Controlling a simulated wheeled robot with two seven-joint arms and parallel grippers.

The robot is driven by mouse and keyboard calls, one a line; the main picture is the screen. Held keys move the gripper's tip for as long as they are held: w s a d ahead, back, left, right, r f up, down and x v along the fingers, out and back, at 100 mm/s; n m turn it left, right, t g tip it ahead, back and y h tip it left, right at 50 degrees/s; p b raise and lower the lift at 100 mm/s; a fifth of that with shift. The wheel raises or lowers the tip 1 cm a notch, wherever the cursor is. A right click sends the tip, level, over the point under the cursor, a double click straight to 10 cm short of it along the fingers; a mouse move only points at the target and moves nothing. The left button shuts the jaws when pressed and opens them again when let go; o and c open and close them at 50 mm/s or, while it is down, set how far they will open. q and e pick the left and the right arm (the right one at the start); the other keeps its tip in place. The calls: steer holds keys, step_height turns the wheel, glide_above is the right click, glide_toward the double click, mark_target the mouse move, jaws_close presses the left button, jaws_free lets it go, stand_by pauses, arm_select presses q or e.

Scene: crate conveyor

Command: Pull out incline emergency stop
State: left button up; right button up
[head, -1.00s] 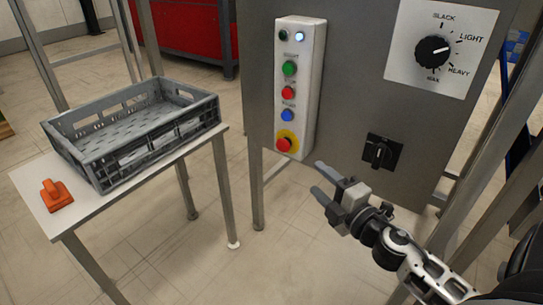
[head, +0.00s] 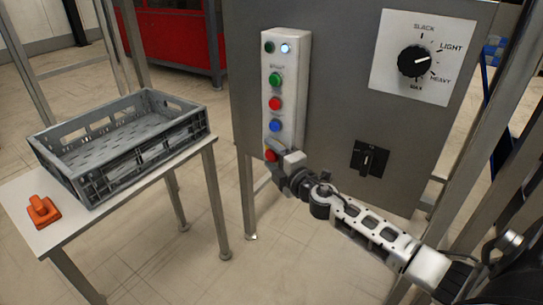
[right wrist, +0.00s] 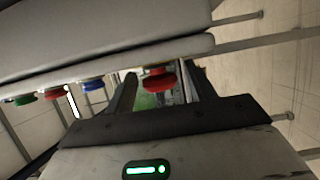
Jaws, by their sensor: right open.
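The emergency stop is a red mushroom button (head: 270,155) at the bottom of the white control box (head: 287,90). In the head view my right gripper (head: 277,156) is in front of it and hides most of it, including its yellow surround. In the right wrist view the red emergency stop (right wrist: 158,79) sits between the two open fingers of my right gripper (right wrist: 165,92). Whether either finger touches it, I cannot tell. My left gripper is not in view.
Green (head: 275,79), red (head: 275,103) and blue (head: 275,125) buttons sit above on the same box. A rotary dial (head: 414,61) and a black switch (head: 369,158) are to the right. A grey crate (head: 140,150) and an orange object (head: 43,211) rest on the left table.

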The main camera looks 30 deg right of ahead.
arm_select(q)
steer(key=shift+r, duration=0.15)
arm_select(e)
steer(key=shift+w, duration=0.25)
jaws_close()
steer(key=shift+s+a, duration=0.2)
steer(key=shift+a, duration=0.35)
steer(key=shift+s+a, duration=0.1)
steer(key=shift+a, duration=0.05)
jaws_free()
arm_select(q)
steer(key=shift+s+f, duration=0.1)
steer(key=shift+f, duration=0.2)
